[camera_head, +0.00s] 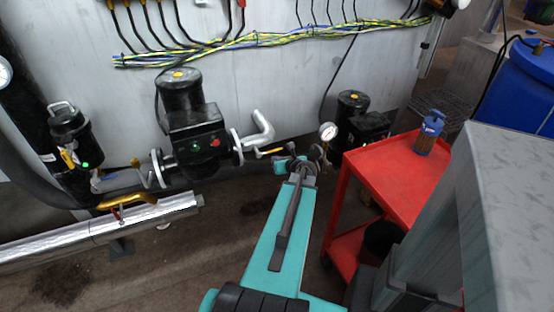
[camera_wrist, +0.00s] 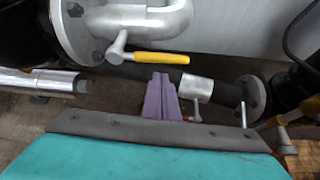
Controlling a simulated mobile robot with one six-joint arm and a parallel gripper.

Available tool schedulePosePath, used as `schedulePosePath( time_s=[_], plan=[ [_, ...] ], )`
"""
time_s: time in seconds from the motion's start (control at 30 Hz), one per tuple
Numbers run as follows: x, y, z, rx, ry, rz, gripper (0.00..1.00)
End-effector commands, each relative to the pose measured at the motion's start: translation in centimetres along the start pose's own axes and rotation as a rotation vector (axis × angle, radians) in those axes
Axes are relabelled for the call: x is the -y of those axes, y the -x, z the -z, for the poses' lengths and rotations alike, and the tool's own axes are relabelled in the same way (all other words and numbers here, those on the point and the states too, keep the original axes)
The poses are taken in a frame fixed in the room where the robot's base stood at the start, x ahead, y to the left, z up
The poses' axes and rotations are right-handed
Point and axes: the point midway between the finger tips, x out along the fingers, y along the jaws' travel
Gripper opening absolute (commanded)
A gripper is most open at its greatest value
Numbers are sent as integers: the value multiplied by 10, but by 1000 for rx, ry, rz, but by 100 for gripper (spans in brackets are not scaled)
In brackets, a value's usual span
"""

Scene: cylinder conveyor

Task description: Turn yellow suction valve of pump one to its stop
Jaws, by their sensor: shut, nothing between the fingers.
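A yellow valve lever (camera_wrist: 160,58) with a silver hub lies nearly level across the upper middle of the wrist view. It also shows as a small yellow bar (camera_head: 271,151) right of the larger black pump (camera_head: 190,120) in the head view. No label tells which pump is pump one. My gripper (camera_wrist: 159,80) has purple fingers, closed together with nothing between them, and their tips appear just below the lever. I cannot tell whether they touch it. In the head view my gripper's fingers are hard to make out at the end of my teal arm.
A second black pump (camera_head: 355,120) and a pressure gauge (camera_head: 328,131) stand to the right. A red cart (camera_head: 400,170) with a blue bottle (camera_head: 429,133) is right of my arm. Another yellow handle (camera_head: 130,201) and a silver pipe (camera_head: 100,230) lie at left.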

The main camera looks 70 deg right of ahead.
Motion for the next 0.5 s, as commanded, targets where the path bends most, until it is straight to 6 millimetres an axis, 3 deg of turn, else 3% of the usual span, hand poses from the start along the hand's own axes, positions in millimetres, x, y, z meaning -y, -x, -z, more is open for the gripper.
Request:
schedulePosePath(
  time_s=[0.2,0.5],
  plan=[
    [1,-11,26,0,-1,-1,0],
    [-2,27,22,1,0,0,0]
  ],
)
